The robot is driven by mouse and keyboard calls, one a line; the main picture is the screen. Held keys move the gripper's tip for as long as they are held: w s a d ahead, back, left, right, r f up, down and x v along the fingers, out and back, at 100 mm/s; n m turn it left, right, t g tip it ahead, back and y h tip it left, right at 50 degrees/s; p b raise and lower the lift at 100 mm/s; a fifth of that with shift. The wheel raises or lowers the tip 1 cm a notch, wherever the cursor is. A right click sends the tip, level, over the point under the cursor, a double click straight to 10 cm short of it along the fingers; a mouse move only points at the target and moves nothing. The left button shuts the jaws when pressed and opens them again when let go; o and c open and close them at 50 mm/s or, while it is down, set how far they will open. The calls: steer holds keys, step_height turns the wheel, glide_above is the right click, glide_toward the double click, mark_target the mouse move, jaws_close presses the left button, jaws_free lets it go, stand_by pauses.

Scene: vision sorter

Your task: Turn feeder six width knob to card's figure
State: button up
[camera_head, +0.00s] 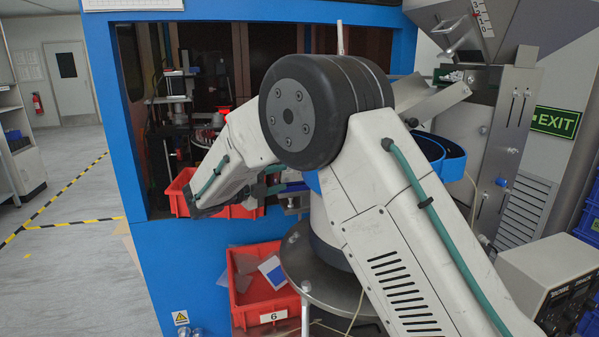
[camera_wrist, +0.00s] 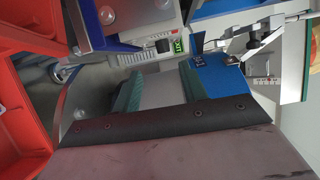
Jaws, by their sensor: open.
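My gripper (camera_head: 277,181) is open at the blue machine's front, partly hidden by my arm in the head view. In the wrist view its two teal-green fingers (camera_wrist: 160,82) stand apart with nothing between them. Just beyond the fingertips is a small black knob-like piece (camera_wrist: 162,46) on a pale strip, beside a small lit green display (camera_wrist: 178,45). It looks apart from the fingers. The display's figure is too small to read. No card with a readable figure can be made out.
A red bin labelled 6 (camera_head: 268,317) stands below my arm, with a white and blue card-like piece (camera_head: 272,270) in it. Another red bin (camera_head: 178,193) sits at the machine opening. A round grey table (camera_head: 318,283) and a blue bowl rim (camera_head: 446,158) are close to my arm.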

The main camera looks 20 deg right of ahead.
steer(key=x, duration=0.7)
steer(key=shift+d+r, duration=0.3)
steer(key=shift+d, duration=0.1)
jaws_close()
